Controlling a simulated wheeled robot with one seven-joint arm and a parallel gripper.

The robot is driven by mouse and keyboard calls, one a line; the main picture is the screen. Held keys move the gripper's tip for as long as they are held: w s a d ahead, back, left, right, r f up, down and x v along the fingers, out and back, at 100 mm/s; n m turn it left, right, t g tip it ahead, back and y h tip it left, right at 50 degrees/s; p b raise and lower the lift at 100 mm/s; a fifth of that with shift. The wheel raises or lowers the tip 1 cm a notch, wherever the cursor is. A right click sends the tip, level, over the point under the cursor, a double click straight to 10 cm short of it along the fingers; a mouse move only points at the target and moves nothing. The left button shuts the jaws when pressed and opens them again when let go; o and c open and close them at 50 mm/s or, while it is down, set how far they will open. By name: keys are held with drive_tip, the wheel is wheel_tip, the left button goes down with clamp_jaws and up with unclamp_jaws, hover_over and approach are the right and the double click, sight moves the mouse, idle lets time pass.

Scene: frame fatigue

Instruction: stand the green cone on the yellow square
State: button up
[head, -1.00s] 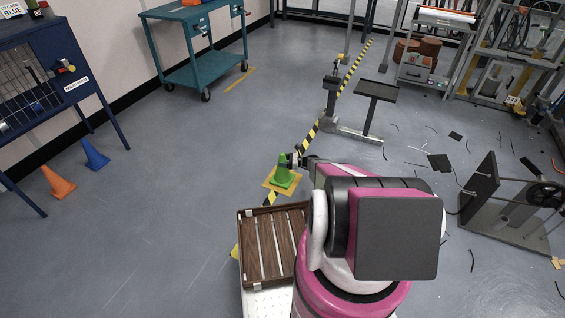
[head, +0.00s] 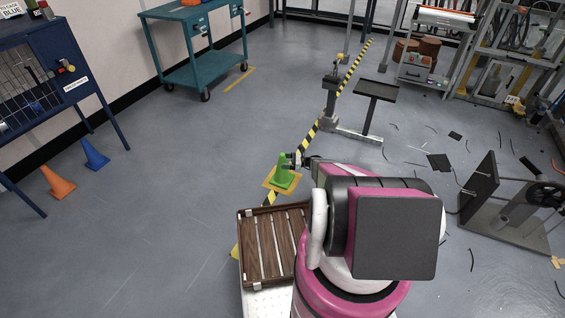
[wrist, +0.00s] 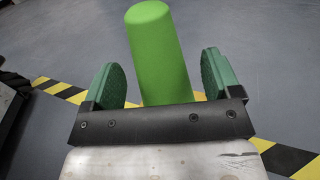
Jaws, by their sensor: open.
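The green cone (head: 283,172) stands upright on the yellow square (head: 270,184) on the floor. My gripper (head: 297,161) is at the right of the cone's upper part in the head view. In the wrist view, the cone (wrist: 155,50) rises between the two open green finger pads of my gripper (wrist: 160,82), with a gap on each side. The cone's base and most of the square are hidden behind my gripper in the wrist view.
A wooden slatted tray (head: 262,248) on my body lies in front of the square. An orange cone (head: 59,183) and a blue cone (head: 95,155) stand at the left. The floor left of the square is clear.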

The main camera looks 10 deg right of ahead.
drive_tip(key=v, duration=1)
drive_tip(key=s+a+r+n+g+h, duration=0.3)
drive_tip(key=s+a+r+n, duration=0.3)
drive_tip(key=r, duration=0.4)
drive_tip(key=s+a+r+n+g+h, duration=0.35)
drive_tip(key=s+a+r, duration=0.25)
drive_tip(key=s+r, duration=0.3)
drive_tip(key=s+a+r+n+t+h, duration=0.1)
drive_tip(key=s+r+n+t+h, duration=0.1)
drive_tip(key=s+r+n+h, duration=0.9)
drive_tip(key=s+r, duration=0.6)
drive_tip(key=r, duration=0.4)
drive_tip(key=shift+a, duration=0.3)
drive_tip(key=shift+f, duration=0.1)
